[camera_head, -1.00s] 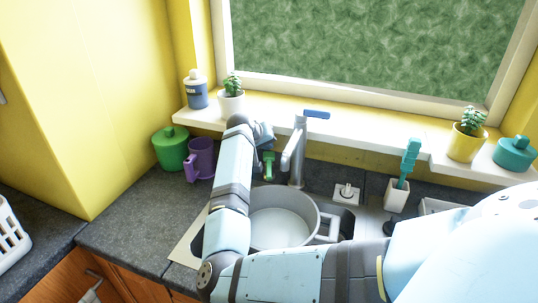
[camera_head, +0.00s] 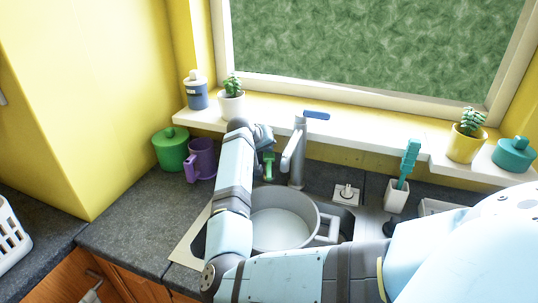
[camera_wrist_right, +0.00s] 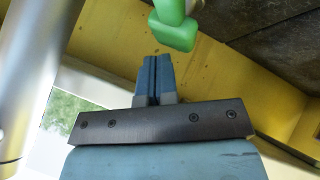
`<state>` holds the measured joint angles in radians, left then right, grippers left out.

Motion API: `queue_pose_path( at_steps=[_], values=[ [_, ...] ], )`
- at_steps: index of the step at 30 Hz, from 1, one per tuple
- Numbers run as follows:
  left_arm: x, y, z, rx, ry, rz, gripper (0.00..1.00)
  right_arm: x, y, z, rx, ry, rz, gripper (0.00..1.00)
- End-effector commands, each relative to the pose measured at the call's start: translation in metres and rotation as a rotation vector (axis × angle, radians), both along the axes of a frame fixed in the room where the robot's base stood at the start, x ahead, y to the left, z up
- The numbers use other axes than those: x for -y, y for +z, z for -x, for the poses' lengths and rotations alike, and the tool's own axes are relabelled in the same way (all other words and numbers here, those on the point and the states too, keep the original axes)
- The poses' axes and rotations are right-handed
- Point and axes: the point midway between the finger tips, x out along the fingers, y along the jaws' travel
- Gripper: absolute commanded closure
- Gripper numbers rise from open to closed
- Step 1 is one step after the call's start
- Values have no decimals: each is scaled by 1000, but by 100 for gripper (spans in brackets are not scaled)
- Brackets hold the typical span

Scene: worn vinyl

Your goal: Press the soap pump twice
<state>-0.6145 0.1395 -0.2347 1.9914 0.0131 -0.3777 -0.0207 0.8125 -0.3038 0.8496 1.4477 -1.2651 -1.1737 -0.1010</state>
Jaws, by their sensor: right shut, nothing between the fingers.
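The green soap pump (camera_head: 268,166) stands behind the sink, just left of the faucet; its lower part is mostly hidden behind my right arm and the pot. My right gripper (camera_head: 266,138) is at the pump's top in the head view, with its fingertips hard to make out there. In the right wrist view the gripper's blue-grey fingers (camera_wrist_right: 157,60) are shut together with nothing between them. The green pump head (camera_wrist_right: 175,32) is just beyond the fingertips, with a small apparent gap; I cannot tell whether they touch. My left gripper is not in view.
The grey faucet (camera_head: 298,155) stands close right of the gripper and also shows in the wrist view (camera_wrist_right: 28,70). A purple mug (camera_head: 202,158) and green canister (camera_head: 170,149) stand left. A potted plant (camera_head: 231,104) is on the sill.

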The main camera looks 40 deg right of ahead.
Motion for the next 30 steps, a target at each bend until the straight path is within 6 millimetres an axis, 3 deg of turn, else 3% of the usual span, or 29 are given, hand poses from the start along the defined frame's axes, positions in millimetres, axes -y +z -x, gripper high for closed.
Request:
queue_pose_path(
  at_steps=[30],
  values=[
    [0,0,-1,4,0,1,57,0,-8,0,1,-1,0,100]
  ],
)
